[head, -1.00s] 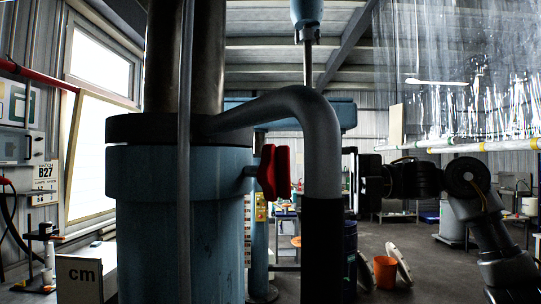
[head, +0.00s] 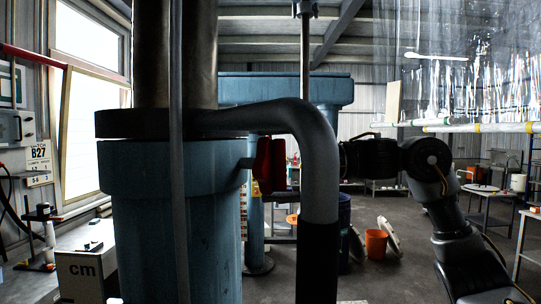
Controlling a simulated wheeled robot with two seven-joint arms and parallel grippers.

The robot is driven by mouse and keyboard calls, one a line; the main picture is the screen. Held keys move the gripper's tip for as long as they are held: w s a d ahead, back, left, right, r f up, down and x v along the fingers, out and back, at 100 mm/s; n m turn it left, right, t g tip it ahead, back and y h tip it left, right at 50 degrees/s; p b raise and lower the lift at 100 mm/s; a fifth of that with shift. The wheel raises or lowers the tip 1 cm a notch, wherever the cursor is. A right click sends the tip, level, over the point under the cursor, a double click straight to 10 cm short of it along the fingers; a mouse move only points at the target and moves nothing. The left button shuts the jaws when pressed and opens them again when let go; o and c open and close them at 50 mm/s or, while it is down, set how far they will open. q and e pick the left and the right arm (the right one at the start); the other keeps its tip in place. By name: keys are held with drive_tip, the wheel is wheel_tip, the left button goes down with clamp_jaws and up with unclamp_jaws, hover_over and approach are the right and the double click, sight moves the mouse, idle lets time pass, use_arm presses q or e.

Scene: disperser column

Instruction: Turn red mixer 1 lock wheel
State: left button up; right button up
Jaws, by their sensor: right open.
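The red lock wheel (head: 271,165) is mounted on a short stub on the right side of the blue column (head: 170,215). It sits left of the thick grey bent pipe (head: 318,160) and shows edge-on. My right gripper (head: 345,160) comes in from the right at about the wheel's height. Its front end is hidden behind the pipe, so its fingers do not show. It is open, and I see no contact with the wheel. My left gripper is not in view.
The bent pipe with its dark lower hose (head: 318,262) stands between the wheel and my right arm in the picture. An orange bucket (head: 376,244) and a dark blue drum (head: 344,230) stand on the floor behind. A box marked cm (head: 82,275) is at lower left.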

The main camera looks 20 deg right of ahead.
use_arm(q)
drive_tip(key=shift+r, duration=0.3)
use_arm(e)
drive_tip(key=shift+a, duration=0.5)
drive_tip(key=shift+w, duration=0.1)
